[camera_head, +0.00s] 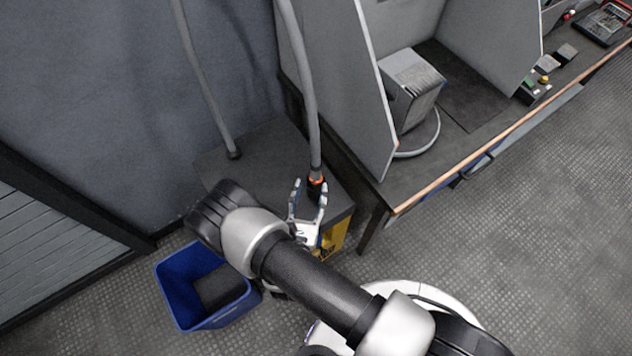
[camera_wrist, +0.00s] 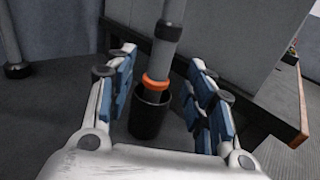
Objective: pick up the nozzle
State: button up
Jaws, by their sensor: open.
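The nozzle is the grey hose end with an orange ring (camera_head: 316,181), standing upright in a black cup on top of a dark cabinet. It also shows in the wrist view (camera_wrist: 156,82), with its lower end hidden inside the black cup (camera_wrist: 150,113). My gripper (camera_head: 309,192) is open, with its fingers spread to the left and right of the nozzle. In the wrist view the blue-padded fingers of my gripper (camera_wrist: 160,75) flank the nozzle, with a visible gap on each side. No contact is visible.
A second grey hose (camera_head: 205,85) meets the cabinet top (camera_head: 258,150) at the left. A workbench with a grey partition (camera_head: 345,90) stands close on the right. A blue bin (camera_head: 180,285) stands on the floor at lower left. Open floor lies at right.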

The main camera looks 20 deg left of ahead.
aim_at(315, 175)
jog(key=shift+w+a+r+b, duration=0.1)
jog(key=shift+w+b, duration=0.4)
jog(key=shift+w, duration=1.3)
jog(key=shift+w+a+b, duration=0.1)
jog(key=shift+w+b, duration=0.4)
jog(key=shift+w, duration=1.3)
jog(key=shift+c, duration=0.3)
grip_shut()
